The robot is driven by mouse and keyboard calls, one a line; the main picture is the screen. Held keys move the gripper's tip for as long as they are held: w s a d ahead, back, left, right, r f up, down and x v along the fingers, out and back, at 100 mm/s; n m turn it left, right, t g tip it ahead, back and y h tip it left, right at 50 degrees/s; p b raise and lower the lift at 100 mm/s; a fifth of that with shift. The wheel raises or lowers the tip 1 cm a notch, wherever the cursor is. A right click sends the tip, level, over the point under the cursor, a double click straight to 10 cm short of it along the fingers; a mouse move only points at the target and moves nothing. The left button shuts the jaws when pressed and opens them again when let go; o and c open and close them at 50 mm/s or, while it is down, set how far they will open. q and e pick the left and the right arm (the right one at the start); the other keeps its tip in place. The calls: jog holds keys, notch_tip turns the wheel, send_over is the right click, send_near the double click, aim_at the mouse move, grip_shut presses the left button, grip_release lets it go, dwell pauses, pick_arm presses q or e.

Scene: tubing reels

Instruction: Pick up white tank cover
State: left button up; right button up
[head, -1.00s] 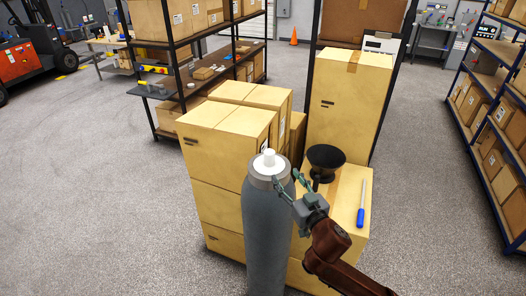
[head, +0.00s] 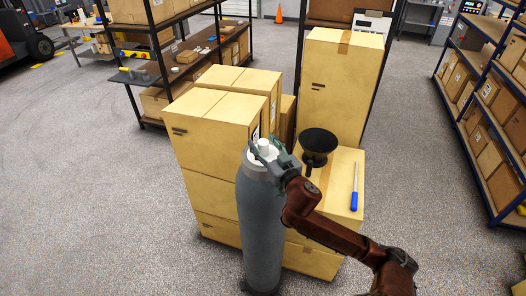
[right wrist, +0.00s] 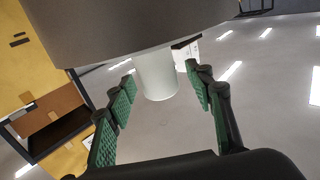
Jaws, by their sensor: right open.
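The white tank cover (head: 264,146) is a small white cylinder on top of a tall, upright grey tank (head: 260,222). My right gripper (head: 268,154) is at the tank's top, with its fingers around the cover. In the right wrist view the cover (right wrist: 156,74) stands between the two green-padded fingers of the open gripper (right wrist: 163,82), with gaps on both sides. The grey end of the tank fills the top of that view. In the head view the fingers partly hide the cover and the tank's rim. My left gripper is not in view.
Stacked cardboard boxes (head: 215,140) stand right behind the tank. A black funnel (head: 319,142) and a blue-handled tool (head: 354,200) are on a lower box to the right. Shelves stand behind and at the far right. The floor at left is clear.

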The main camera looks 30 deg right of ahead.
aim_at(263, 141)
jog(key=c, duration=1.2)
jog(key=shift+c, duration=0.3)
jog(key=shift+r, duration=0.3)
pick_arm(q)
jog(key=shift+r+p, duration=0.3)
pick_arm(e)
notch_tip(263, 141, up, 9)
jog(key=shift+r, duration=0.2)
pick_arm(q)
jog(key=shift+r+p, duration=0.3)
